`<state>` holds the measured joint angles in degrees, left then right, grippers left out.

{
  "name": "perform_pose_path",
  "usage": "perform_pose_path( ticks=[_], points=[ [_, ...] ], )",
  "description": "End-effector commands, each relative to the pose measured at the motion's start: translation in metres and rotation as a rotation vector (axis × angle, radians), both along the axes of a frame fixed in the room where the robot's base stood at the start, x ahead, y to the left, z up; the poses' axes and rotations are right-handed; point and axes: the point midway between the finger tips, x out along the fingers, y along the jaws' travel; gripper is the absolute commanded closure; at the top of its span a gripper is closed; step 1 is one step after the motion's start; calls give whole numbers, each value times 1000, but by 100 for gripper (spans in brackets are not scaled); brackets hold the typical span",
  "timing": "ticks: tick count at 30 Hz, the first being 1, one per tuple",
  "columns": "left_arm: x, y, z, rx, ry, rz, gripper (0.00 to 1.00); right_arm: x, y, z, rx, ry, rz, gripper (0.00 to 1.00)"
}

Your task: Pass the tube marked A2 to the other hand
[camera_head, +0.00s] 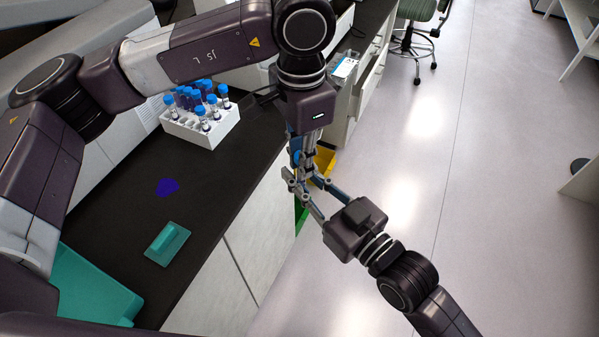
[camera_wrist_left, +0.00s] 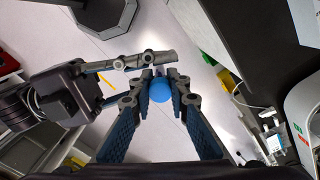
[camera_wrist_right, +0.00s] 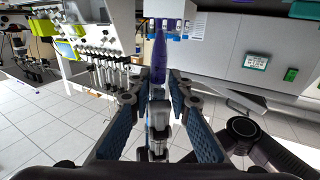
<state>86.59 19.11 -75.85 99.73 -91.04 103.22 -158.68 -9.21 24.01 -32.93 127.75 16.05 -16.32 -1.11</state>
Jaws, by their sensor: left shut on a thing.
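My left gripper (camera_head: 303,160) hangs past the counter's edge, pointing down. It is shut on a tube; its blue cap (camera_wrist_left: 160,91) shows between the fingers in the left wrist view. In the right wrist view the tube's purple body (camera_wrist_right: 159,57) stands tip up. My right gripper (camera_head: 306,190) comes in from the lower right and meets the left fingertips. Its fingers (camera_wrist_right: 161,80) are apart on both sides of the tube, with a gap. The tube's mark cannot be read. The arms hide most of the tube in the head view.
A white rack (camera_head: 208,136) with several blue-capped tubes stands on the dark counter (camera_head: 215,185). A teal flat piece (camera_head: 167,243), a purple patch (camera_head: 167,187) and a teal box (camera_head: 92,290) are also there. Yellow and green bins are below the grippers.

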Motion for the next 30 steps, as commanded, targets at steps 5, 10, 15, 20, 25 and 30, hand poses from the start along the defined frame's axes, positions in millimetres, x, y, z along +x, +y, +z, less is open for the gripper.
perform_pose_path(
  ticks=[5,10,15,20,25,30],
  points=[
    [1,-1,0,-4,-3,1,100,-2,3,5,11,-8,6,100],
    [1,-1,-1,-4,-3,2,66,-2,3,6,12,-10,6,100],
    [1,-1,-1,-2,-1,1,64,-2,2,7,12,-12,4,100],
    [0,0,-1,0,1,0,64,-1,1,7,12,-13,3,100],
    [0,0,8,1,1,0,64,-1,1,7,11,-14,2,100],
    [1,-1,33,-2,-4,1,64,-1,1,5,9,-10,2,100]
  ],
)
